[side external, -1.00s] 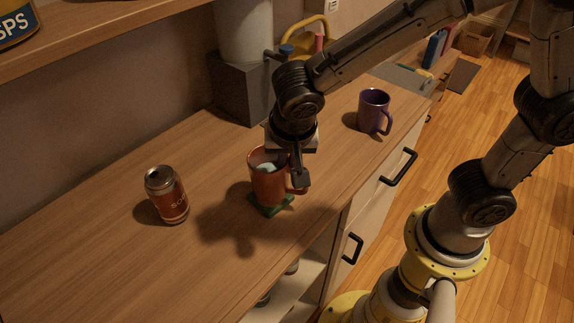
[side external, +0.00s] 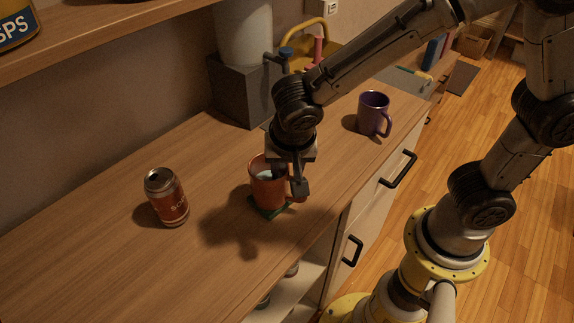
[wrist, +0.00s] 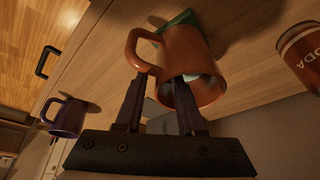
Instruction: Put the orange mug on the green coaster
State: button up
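The orange mug (side external: 267,188) stands upright over the green coaster (side external: 265,210), which shows only at the mug's base; the mug appears to rest on it. The wrist view shows the mug (wrist: 192,52) and a green corner of the coaster (wrist: 180,19). My gripper (side external: 287,181) is down at the mug's rim on its handle side. In the wrist view my gripper's fingers (wrist: 162,77) are apart, one at the mug's opening and the other beside the handle, with a visible gap between them. Exact finger contact is hard to tell.
A soda can (side external: 167,197) stands left of the mug. A purple mug (side external: 374,114) stands behind to the right. A grey block (side external: 240,92) is at the wall.

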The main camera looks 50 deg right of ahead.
jog(key=v, duration=1.2)
jog(key=s+d+n+t+y, duration=0.2)
jog(key=s+d+n, duration=0.7)
jog(key=d, duration=0.7)
jog(key=shift+s+d+f+y, duration=0.15)
jog(key=shift+s+d+y, duration=0.2)
jog(key=shift+s, duration=0.75)
